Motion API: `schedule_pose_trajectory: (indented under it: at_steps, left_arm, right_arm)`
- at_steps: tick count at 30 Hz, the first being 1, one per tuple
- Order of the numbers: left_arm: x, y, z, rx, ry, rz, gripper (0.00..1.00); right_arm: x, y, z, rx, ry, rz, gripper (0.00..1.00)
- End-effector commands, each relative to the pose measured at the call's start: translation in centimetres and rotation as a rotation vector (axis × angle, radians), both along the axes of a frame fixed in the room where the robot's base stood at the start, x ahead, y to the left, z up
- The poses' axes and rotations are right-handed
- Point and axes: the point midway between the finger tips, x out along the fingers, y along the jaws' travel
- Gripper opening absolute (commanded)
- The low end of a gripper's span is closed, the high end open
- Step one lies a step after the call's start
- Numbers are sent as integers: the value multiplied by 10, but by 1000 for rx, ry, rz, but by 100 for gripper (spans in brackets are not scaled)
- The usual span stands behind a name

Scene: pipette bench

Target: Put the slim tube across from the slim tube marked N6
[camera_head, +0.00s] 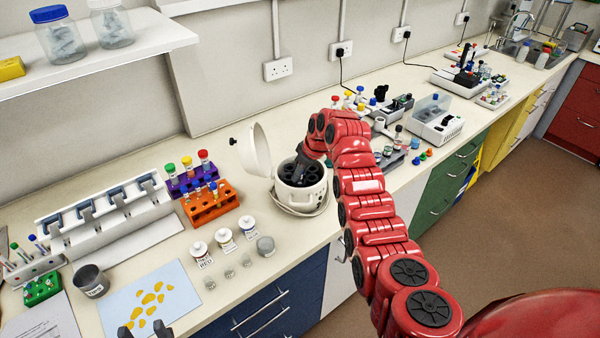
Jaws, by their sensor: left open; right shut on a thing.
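The white centrifuge (313,197) stands on the bench with its lid (257,150) open to the left. Its dark rotor (288,179) shows inside, partly covered by my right gripper. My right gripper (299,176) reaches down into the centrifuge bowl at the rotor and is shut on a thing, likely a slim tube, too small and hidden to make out. The slim tube marked N6 cannot be made out in the rotor, and no marking is readable. My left gripper (144,331) shows only its dark fingertips at the bottom edge, apart and empty, over the blue sheet.
Purple (190,180) and orange (212,206) racks with capped tubes stand left of the centrifuge. White bottles (224,239) stand in front of them. A blue sheet with yellow pieces (115,297) lies at front left. More instruments line the bench to the right.

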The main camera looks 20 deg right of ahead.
Motion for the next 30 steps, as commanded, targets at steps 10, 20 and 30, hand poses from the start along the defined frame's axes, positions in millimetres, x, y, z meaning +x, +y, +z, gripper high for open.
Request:
schedule_pose_trajectory:
  at_steps: [10,20,30]
  left_arm:
    - [0,0,0,0,0,0,50]
    - [0,0,0,0,0,0,50]
    - [0,0,-3,0,0,0,50]
  right_arm:
    - [0,0,1,0,-1,0,60]
    - [1,-1,1,-1,-3,-1,61]
    - [0,-2,6,-1,-6,-1,61]
